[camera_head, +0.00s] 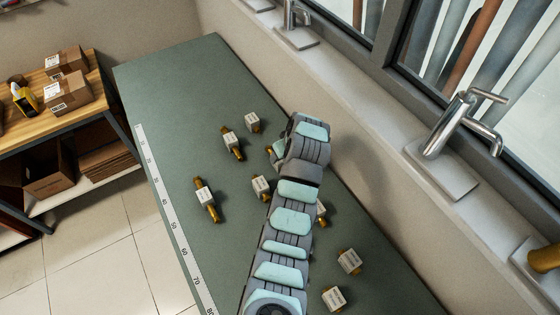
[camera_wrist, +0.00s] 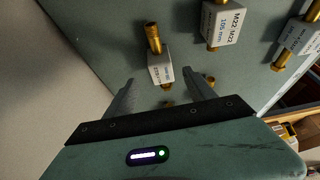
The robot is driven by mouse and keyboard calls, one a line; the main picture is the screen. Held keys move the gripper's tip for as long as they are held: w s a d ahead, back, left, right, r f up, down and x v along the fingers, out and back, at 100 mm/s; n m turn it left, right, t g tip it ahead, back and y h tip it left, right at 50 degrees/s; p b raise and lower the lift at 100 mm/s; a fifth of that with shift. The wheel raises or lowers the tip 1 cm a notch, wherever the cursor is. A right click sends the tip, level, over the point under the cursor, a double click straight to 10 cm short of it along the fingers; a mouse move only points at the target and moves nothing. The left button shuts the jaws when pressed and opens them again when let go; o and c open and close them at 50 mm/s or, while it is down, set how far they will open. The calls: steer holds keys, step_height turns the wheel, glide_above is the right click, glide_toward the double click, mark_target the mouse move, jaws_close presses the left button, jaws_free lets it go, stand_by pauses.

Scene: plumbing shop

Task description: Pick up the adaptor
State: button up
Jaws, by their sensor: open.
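Several brass fittings with white label blocks lie on the green bench; I cannot tell from their labels which one is the adaptor. In the wrist view, one brass fitting (camera_wrist: 153,40) with a white label block lies just ahead of my gripper (camera_wrist: 160,82), roughly in line with the gap between the fingers. Its label is too small to read. My gripper is open and holds nothing. In the head view my gripper (camera_head: 275,152) is mostly hidden by my arm, above the bench near the labelled fittings (camera_head: 252,122) and (camera_head: 261,186).
A fitting labelled M22 M22 105 mm (camera_wrist: 221,22) lies right of the nearest one, with another (camera_wrist: 298,36) beyond. More fittings (camera_head: 206,197), (camera_head: 349,261) are spread over the bench (camera_head: 180,90). A wall with taps (camera_head: 455,135) borders the right; a shelf with boxes (camera_head: 70,92) stands left.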

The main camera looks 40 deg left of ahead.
steer(key=shift+x, duration=1.8)
steer(key=p+x, duration=0.1)
steer(key=x, duration=0.1)
steer(key=shift+s+a+f, duration=0.15)
steer(key=shift+f, duration=0.1)
steer(key=shift+x, duration=0.85)
steer(key=shift+a+f, duration=0.15)
steer(key=shift+f, duration=0.1)
jaws_close()
